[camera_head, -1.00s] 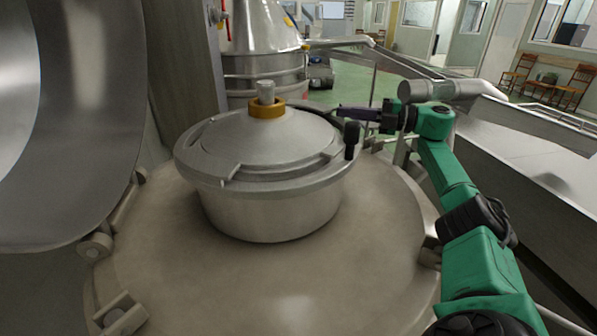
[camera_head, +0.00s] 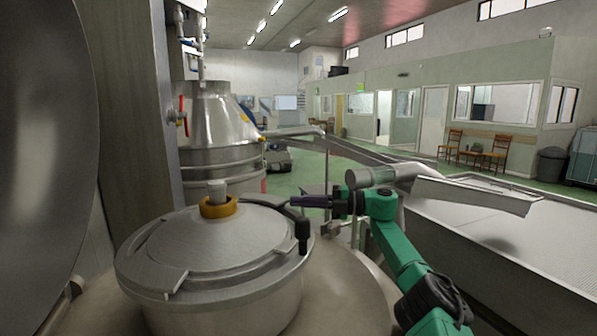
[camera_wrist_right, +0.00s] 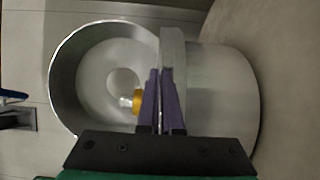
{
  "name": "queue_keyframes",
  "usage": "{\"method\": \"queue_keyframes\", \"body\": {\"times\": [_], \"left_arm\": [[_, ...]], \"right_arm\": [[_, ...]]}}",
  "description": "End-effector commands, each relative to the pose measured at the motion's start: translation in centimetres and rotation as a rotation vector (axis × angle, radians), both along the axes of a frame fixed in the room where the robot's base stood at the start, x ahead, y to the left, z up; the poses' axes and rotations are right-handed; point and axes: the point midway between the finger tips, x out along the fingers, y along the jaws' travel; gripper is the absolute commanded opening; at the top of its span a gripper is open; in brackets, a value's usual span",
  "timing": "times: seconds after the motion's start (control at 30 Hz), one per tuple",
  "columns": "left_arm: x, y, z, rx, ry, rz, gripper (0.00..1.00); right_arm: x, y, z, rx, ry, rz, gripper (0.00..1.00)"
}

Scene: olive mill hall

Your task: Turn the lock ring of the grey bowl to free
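The grey bowl (camera_head: 228,310) stands in front of me with its domed lid on. An orange collar (camera_head: 218,207) and a metal post top the lid. The lock ring (camera_head: 160,287) runs around the rim. An upright black handle (camera_head: 303,235) stands at the ring's right side. My right gripper (camera_head: 292,201) has purple fingers pointing left, just above the handle's top in the picture; I see no grip on it. In the right wrist view the fingers (camera_wrist_right: 161,72) lie nearly together before the bowl (camera_wrist_right: 220,95), with nothing visible between them. My left gripper is out of view.
A large open metal lid (camera_head: 45,150) rises at the left. A conical steel vessel (camera_head: 215,120) stands behind the bowl. A horizontal pipe (camera_head: 390,175) lies beyond my right arm, and a broad metal trough (camera_head: 500,240) fills the right side.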

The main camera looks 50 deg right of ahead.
Motion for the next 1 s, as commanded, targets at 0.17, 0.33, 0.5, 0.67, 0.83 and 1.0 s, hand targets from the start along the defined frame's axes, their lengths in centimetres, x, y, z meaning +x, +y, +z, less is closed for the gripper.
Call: {"method": "queue_keyframes", "body": {"times": [0.17, 0.33, 0.5, 0.67, 0.83, 1.0], "left_arm": [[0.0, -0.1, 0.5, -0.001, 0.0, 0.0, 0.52], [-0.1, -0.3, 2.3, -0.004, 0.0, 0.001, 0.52], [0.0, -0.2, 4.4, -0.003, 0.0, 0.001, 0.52], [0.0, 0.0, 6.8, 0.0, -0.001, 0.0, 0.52], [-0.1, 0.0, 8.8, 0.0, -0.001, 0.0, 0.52], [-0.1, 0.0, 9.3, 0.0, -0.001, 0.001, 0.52]], "right_arm": [[-0.1, 0.1, 3.1, 0.001, -0.013, 0.002, 0.0], [-0.4, 0.0, 7.8, 0.003, -0.018, 0.001, 0.0], [-0.7, -0.2, 12.2, 0.004, -0.017, 0.0, 0.0], [-1.0, -0.3, 16.2, 0.004, -0.016, -0.001, 0.0], [-1.2, -0.5, 19.5, 0.005, -0.015, -0.001, 0.0], [-1.3, -0.5, 20.4, 0.004, -0.013, -0.002, 0.0]]}}
